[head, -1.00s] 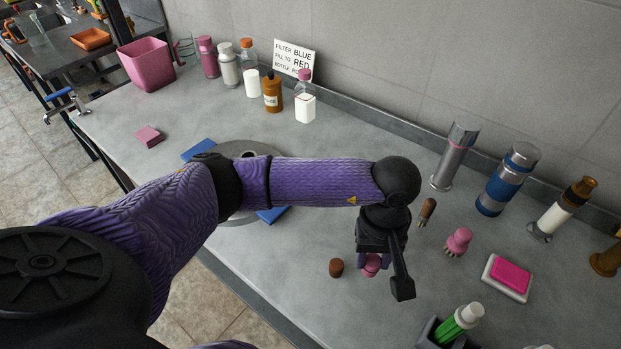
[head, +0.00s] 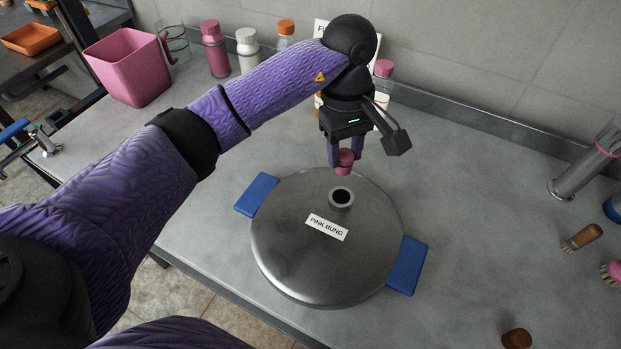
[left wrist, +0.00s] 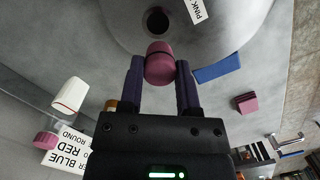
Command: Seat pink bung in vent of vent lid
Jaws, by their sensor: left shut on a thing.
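The pink bung (head: 345,161) is held between the fingertips of my left gripper (head: 345,154), which is shut on it. It also shows between the fingers in the left wrist view (left wrist: 159,66). The vent lid (head: 300,262) is a round grey metal lid with two blue handles and a label reading PINK BUNG. Its vent (head: 341,196) is a raised ring with a dark open hole. In the head view the bung appears just beyond the vent, apart from it; its exact height is hard to tell. The vent also shows in the left wrist view (left wrist: 157,20). My right gripper is not in view.
A brown bung (head: 516,338) lies at the front right. Several bottles, including a pink one (head: 214,48), and a pink bin (head: 128,66) line the back left.

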